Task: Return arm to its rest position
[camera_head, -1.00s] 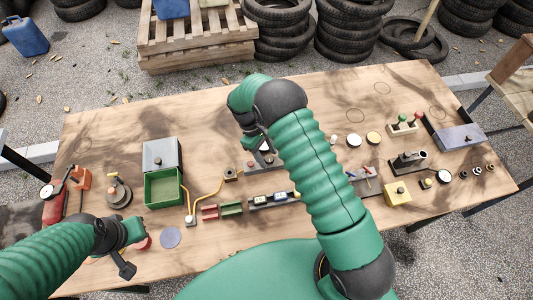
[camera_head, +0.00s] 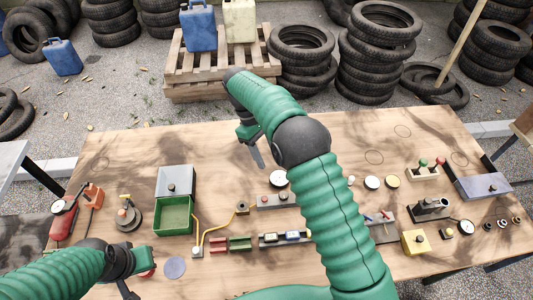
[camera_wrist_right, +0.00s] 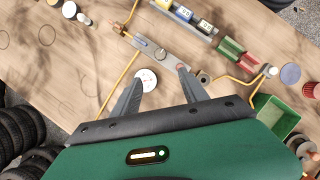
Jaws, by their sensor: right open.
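My right gripper (camera_head: 257,153) is held above the far middle part of the wooden table (camera_head: 130,165), its jaw pointing down. In the right wrist view my right gripper (camera_wrist_right: 161,75) has its two fingers spread apart with nothing held between them. A round white dial (camera_wrist_right: 146,80) shows in the gap, below the fingers; it also shows in the head view (camera_head: 278,179). A grey bar with a knob (camera_head: 277,200) lies just beyond it in the wrist view. My left gripper (camera_head: 127,280) is low at the left front; its fingers are partly cut off and hard to read.
A green bin (camera_head: 174,217) with a grey box behind it stands left of centre, with a yellow cable (camera_head: 218,224) beside it. A yellow block (camera_head: 414,242) and a grey-blue box (camera_head: 483,186) stand at the right. The table's far strip is mostly clear.

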